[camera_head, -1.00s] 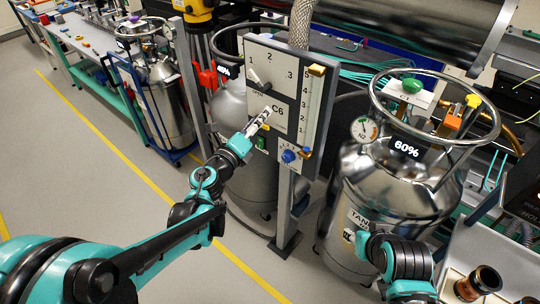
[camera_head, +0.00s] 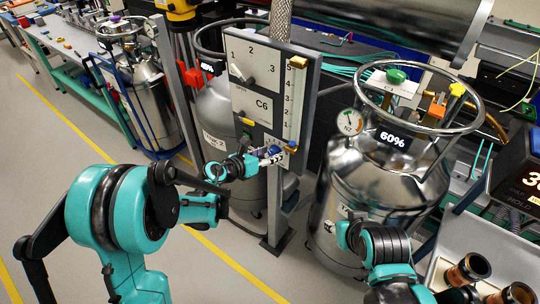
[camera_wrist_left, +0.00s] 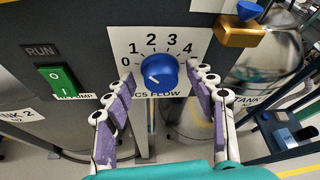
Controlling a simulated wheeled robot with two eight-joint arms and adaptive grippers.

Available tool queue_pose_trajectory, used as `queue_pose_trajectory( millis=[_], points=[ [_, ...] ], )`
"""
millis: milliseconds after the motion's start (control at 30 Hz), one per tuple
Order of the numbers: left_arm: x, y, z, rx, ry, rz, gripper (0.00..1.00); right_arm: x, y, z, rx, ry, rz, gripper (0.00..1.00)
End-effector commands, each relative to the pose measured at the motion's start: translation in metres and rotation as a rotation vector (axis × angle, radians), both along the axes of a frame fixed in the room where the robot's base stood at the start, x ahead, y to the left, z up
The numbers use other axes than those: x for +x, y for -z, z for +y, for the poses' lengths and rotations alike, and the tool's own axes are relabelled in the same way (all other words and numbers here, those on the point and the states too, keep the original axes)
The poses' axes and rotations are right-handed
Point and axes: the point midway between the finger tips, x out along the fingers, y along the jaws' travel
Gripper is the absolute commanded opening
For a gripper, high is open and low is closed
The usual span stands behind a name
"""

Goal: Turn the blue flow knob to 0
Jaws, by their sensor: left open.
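The blue flow knob (camera_wrist_left: 159,72) sits on a white dial plate marked 0 to 4, labelled C5 FLOW. A small white mark shows on its lower left, below the 0. In the head view the knob (camera_head: 275,150) is low on the grey panel, partly hidden by my gripper. My left gripper (camera_wrist_left: 165,78) is open, its purple-padded fingers on either side of the knob in the wrist view; I cannot tell whether they touch it. It also shows in the head view (camera_head: 269,158).
A green rocker switch (camera_wrist_left: 56,86) is left of the dial. A brass fitting (camera_wrist_left: 240,28) with a blue top sticks out at upper right, near the right finger. The panel (camera_head: 262,85) stands between steel tanks; one tank (camera_head: 375,190) is close on its right.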

Motion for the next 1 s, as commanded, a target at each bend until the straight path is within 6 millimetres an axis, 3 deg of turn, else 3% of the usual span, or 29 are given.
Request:
queue_pose_trajectory(
  millis=[267,433,467,1000],
  points=[
    [0.0011,-0.0001,-0.0011,-0.001,0.0,0.001,0.53,0.0001,-0.0001,0.0,0.0,0.0,0.0,0.4],
    [0.001,-0.0001,-0.0011,-0.001,-0.001,0.0,0.08,0.0001,-0.0001,0.0,0.0,0.0,0.0,0.4],
    [0.001,-0.0001,-0.0011,-0.001,-0.001,0.0,0.06,0.0001,-0.0001,0.0,0.0,0.0,0.0,0.4],
    [0.0026,0.0017,0.0009,-0.123,-0.001,0.088,0.06,0.0001,0.0087,0.0,0.0,0.0,0.0,0.4]
  ],
)
